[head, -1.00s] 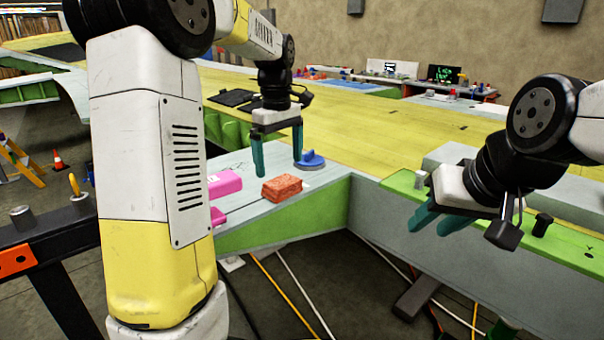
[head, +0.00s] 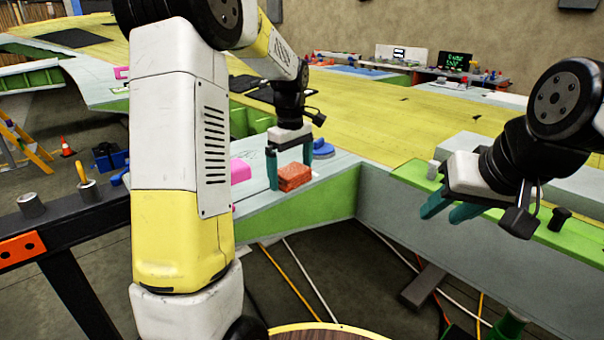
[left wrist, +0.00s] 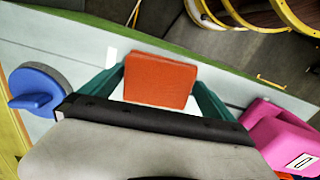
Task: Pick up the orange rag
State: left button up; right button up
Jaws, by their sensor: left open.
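The orange rag (head: 294,176) is a folded block lying on the pale wing surface near its green edge. My left gripper (head: 290,174) is open and lowered over it, with its teal fingers on either side of the rag in the head view. In the left wrist view the rag (left wrist: 160,80) shows between the two spread fingers (left wrist: 163,92); whether they touch it I cannot tell. My right gripper (head: 450,208) is off to the right, near the green rail, and its teal fingers look apart with nothing between them.
A blue round-based object (head: 322,149) stands just behind the rag, and it shows at the left in the left wrist view (left wrist: 38,90). A pink object (head: 240,171) lies to the left of the rag. The wing's edge drops off close in front.

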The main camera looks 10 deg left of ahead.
aim_at(292, 171)
pick_arm(q)
jog(key=shift+c, duration=0.4)
jog(key=c, duration=1)
jog(key=shift+r, duration=0.1)
jog(key=shift+r, duration=0.45)
jog(key=r, duration=0.2)
jog(key=shift+s+d+r, duration=0.15)
jog(key=shift+s+r, duration=0.2)
jog(key=s+d, duration=0.2)
jog(key=s, duration=0.2)
jog(key=s+d+r, duration=0.1)
jog(key=s+d, duration=0.1)
jog(key=s, duration=0.3)
jog(key=s+d, duration=0.1)
jog(key=s, duration=0.4)
jog(key=shift+s+d+r, duration=0.1)
jog(key=shift+d+r, duration=0.05)
jog(key=shift+d, duration=0.25)
